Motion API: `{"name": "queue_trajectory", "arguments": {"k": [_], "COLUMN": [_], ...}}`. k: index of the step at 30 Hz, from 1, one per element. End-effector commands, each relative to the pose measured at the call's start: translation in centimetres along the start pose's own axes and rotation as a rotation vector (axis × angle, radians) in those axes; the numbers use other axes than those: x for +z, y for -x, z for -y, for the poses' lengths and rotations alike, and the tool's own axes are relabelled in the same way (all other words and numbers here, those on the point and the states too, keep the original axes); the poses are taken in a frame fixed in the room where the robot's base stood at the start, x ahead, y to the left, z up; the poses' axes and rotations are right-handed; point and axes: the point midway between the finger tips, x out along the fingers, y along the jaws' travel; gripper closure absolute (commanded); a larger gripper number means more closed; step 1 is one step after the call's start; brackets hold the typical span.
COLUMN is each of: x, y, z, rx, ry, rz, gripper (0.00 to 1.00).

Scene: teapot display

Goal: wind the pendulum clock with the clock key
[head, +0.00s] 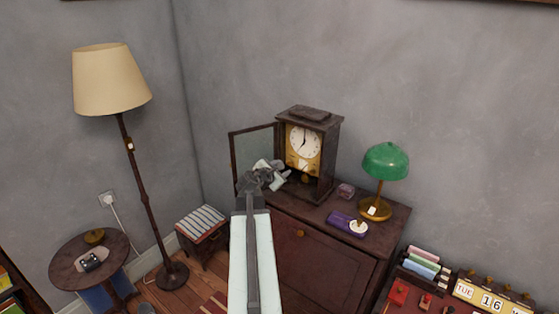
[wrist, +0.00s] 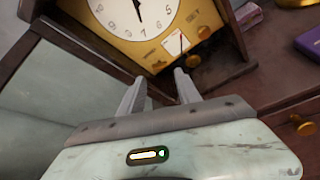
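The pendulum clock (head: 323,130) stands on the dark cabinet, its glass door (head: 252,152) swung open to the left. Its white dial and brass face plate (wrist: 120,46) show in the wrist view, with a small brass knob (wrist: 193,60) under "SET" lettering and a round brass piece (wrist: 158,66) at the lower edge. My gripper (head: 282,174) is in front of the clock's lower left, beside the open door. Its fingers (wrist: 160,85) are apart, pointing at the lower face, with nothing visible between them. I cannot make out the clock key in either view.
The cabinet top (head: 310,213) also holds a green lamp (head: 385,163), a purple box (head: 340,222) and a small pinkish box (head: 345,190), right of the clock. A floor lamp (head: 111,80) and round side table (head: 65,262) stand left. The open door borders my gripper's left side.

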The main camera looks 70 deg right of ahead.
Motion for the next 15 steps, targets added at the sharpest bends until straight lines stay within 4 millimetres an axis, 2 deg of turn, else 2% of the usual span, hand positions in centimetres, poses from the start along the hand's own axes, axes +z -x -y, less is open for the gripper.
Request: {"name": "queue_trajectory", "arguments": {"k": [7,15], "x": [-0.4,-0.7], "y": [-1.2,-6.0], "z": [-0.2,-0.3], "rx": [0.003,0.003], "ry": [0.002,0.001], "rz": [-0.002,-0.004], "gripper": [0.6,0.6]}}
